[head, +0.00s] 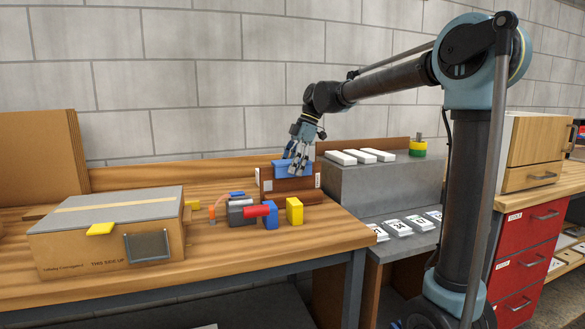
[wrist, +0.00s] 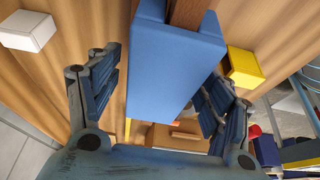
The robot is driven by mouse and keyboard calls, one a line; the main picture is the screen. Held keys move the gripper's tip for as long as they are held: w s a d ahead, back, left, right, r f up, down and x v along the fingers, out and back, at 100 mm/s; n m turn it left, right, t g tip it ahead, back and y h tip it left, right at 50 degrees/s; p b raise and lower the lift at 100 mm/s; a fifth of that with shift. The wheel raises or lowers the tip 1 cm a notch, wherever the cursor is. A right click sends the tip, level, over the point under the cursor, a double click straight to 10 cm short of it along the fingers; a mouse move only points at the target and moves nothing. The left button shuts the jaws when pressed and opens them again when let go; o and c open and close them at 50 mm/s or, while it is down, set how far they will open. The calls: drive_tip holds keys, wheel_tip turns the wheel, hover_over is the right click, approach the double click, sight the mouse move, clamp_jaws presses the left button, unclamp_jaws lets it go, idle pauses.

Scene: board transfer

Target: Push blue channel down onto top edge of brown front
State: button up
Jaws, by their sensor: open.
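The blue channel (head: 287,168) sits along the top edge of the brown front (head: 290,189) near the back of the wooden workbench. In the wrist view the blue channel (wrist: 172,62) fills the middle, with a strip of the brown front (wrist: 188,12) showing beyond it. Whether the channel is fully seated cannot be told. My gripper (head: 298,168) is at the channel from above. In the wrist view my gripper (wrist: 160,92) is open, with one finger on each side of the channel; contact is not clear.
A cardboard box (head: 110,235) stands at the left of the bench. Blue, red and grey parts (head: 250,211) and a yellow block (head: 294,211) lie in front of the brown front. A grey stepped stand (head: 375,185) with white blocks is at the right.

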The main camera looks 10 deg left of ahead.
drive_tip(key=v, duration=1.2)
drive_tip(key=shift+a, duration=0.1)
